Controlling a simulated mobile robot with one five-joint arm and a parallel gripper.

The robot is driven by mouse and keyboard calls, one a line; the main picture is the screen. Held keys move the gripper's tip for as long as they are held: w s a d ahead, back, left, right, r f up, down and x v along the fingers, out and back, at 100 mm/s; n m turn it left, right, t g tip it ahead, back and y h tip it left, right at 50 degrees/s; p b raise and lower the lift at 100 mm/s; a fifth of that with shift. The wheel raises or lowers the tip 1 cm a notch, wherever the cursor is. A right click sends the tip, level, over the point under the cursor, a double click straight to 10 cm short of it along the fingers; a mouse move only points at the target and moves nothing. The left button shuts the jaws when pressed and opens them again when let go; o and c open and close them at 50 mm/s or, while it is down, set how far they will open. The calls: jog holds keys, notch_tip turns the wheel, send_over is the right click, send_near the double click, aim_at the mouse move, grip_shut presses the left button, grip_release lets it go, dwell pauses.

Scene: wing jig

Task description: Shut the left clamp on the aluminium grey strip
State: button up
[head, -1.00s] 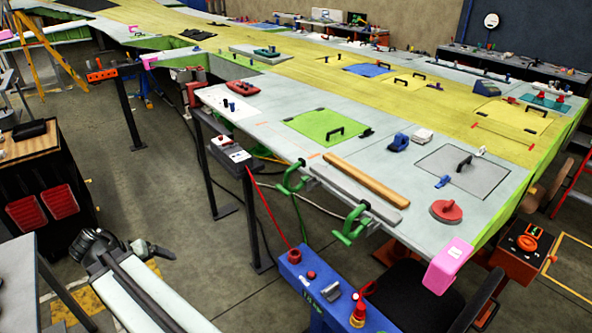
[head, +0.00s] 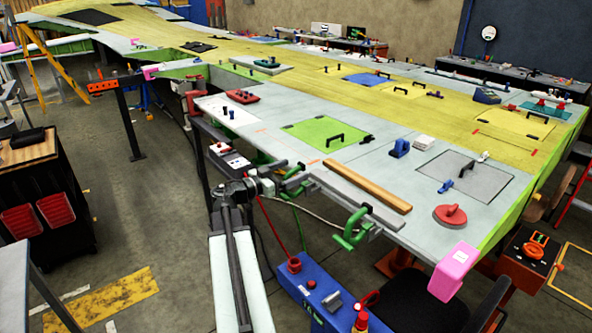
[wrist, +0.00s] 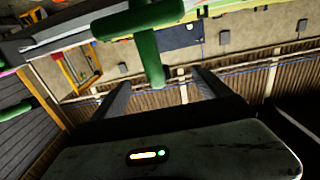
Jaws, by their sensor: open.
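The left clamp (head: 296,184) is green and sits at the near edge of the wing panel, at the left end of the aluminium grey strip (head: 357,203). In the head view my gripper (head: 274,184) is right beside this clamp and partly overlaps it. In the wrist view a green clamp part with a crossbar and a stem (wrist: 150,58) shows ahead. My two dark fingers (wrist: 160,80) are apart, with the stem's end between their tips in the picture. I cannot tell whether they touch it. Whether the clamp grips the strip is hard to see.
A second green clamp (head: 354,230) holds the same edge further right. A wooden bar (head: 368,186) lies behind the strip. A blue cart (head: 325,292) with a red-topped item stands below the edge. A dark post with a white box (head: 230,160) is close on the left.

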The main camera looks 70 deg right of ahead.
jog(key=shift+x, duration=1.1)
grip_shut()
dwell(0.6)
